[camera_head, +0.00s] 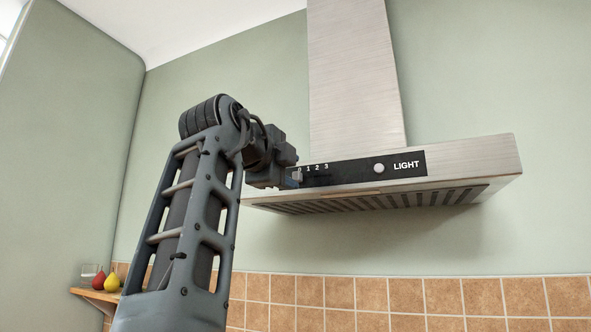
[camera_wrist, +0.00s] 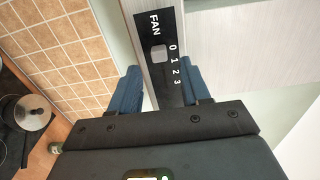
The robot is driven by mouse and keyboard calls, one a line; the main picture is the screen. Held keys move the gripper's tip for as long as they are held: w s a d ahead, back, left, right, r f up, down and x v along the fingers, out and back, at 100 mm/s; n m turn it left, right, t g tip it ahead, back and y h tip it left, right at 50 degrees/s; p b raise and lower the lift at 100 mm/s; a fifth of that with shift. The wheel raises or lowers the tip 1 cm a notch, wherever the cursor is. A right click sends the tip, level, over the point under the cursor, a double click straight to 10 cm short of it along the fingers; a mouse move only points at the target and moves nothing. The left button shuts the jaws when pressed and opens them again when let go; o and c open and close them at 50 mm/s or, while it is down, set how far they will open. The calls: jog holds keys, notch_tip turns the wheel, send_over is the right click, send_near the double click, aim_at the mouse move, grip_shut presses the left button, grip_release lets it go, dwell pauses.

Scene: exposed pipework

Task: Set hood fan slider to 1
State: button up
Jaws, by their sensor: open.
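The range hood's black control strip (camera_head: 340,172) carries the fan slider (camera_head: 297,175), a small grey knob beside the marks 0, 1, 2 and 3. In the head view the knob is under the 0, at the left end of the marks. In the wrist view the slider (camera_wrist: 158,54) lies beside the 0 and 1; its exact setting is hard to tell there. My gripper (camera_wrist: 160,70) is open, with one blue finger on each side of the strip and the knob between and ahead of them. In the head view my gripper (camera_head: 291,181) is right at the slider, partly hidden by my wrist.
A round light button (camera_head: 379,168) sits farther right on the strip. The steel hood (camera_head: 470,160) and its chimney (camera_head: 355,70) stand against the green wall. Fruit (camera_head: 112,282) sits on a wooden shelf (camera_head: 97,296) at lower left. A pot (camera_wrist: 32,114) is far below.

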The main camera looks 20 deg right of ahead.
aim_at(298, 177)
jog(key=shift+p+x, duration=0.35)
jog(key=shift+x, duration=1.25)
grip_shut()
jog(key=shift+f, duration=0.1)
